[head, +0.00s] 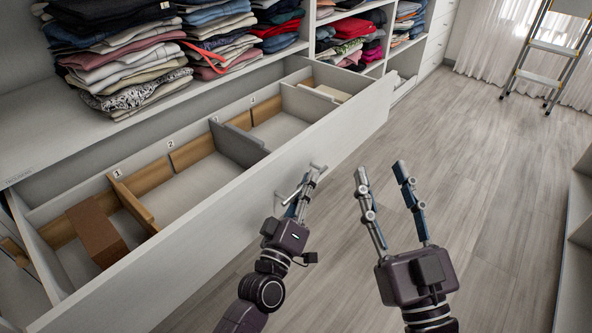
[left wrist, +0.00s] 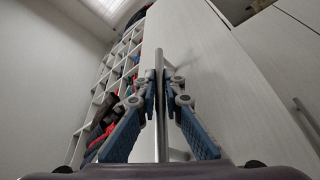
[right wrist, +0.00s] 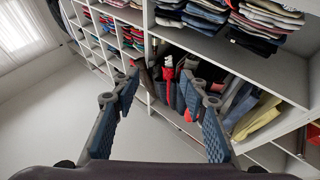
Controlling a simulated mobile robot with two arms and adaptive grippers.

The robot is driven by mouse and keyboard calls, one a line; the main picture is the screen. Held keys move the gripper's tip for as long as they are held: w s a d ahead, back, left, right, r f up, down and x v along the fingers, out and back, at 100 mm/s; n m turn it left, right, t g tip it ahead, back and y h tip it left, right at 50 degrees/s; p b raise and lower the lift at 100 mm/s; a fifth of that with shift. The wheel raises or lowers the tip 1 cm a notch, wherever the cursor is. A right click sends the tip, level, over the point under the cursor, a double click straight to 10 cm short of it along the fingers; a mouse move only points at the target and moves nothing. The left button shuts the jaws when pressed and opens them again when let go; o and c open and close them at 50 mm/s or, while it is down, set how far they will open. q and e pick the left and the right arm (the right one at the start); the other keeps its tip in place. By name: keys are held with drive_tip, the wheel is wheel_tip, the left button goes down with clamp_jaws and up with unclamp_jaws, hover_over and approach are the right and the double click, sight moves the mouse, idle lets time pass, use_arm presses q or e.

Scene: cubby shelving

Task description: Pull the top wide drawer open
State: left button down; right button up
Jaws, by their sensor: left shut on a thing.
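The top wide drawer (head: 228,203) is pulled out from the cubby shelving, and its inside shows in the head view. Its white front also fills the right of the left wrist view (left wrist: 225,90). A thin metal bar handle (left wrist: 160,80) stands on this front. My left gripper (head: 303,190) is at the drawer front, its fingers closed around the handle. In the left wrist view the two fingers press on the bar from either side. My right gripper (head: 382,180) is open and empty, in the air right of the drawer, its fingers spread apart (right wrist: 160,90).
The drawer holds wooden dividers, a brown box (head: 97,232), a grey partition (head: 240,143) and numbered sections. Folded clothes (head: 130,50) stack on the shelf above. A stepladder (head: 550,50) stands at the back right. The wooden floor (head: 470,130) is clear; white shelving (head: 575,240) edges the right.

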use_arm(q)
drive_tip(key=s+d+p, duration=0.2)
drive_tip(key=s+d, duration=0.2)
drive_tip(key=d, duration=0.1)
drive_tip(key=shift+d, duration=0.15)
use_arm(e)
wheel_tip(320, 180, down, 12)
drive_tip(key=w+d+g+h, duration=0.1)
drive_tip(key=g+h, duration=0.1)
drive_tip(key=g, duration=0.4)
drive_tip(key=shift+d, duration=0.15)
use_arm(q)
drive_tip(key=shift+f, duration=0.15)
use_arm(e)
drive_tip(key=shift+w+f, duration=0.1)
use_arm(q)
drive_tip(key=c, duration=2.3)
unclamp_jaws()
drive_tip(key=shift+s, duration=0.1)
drive_tip(key=v, duration=1.2)
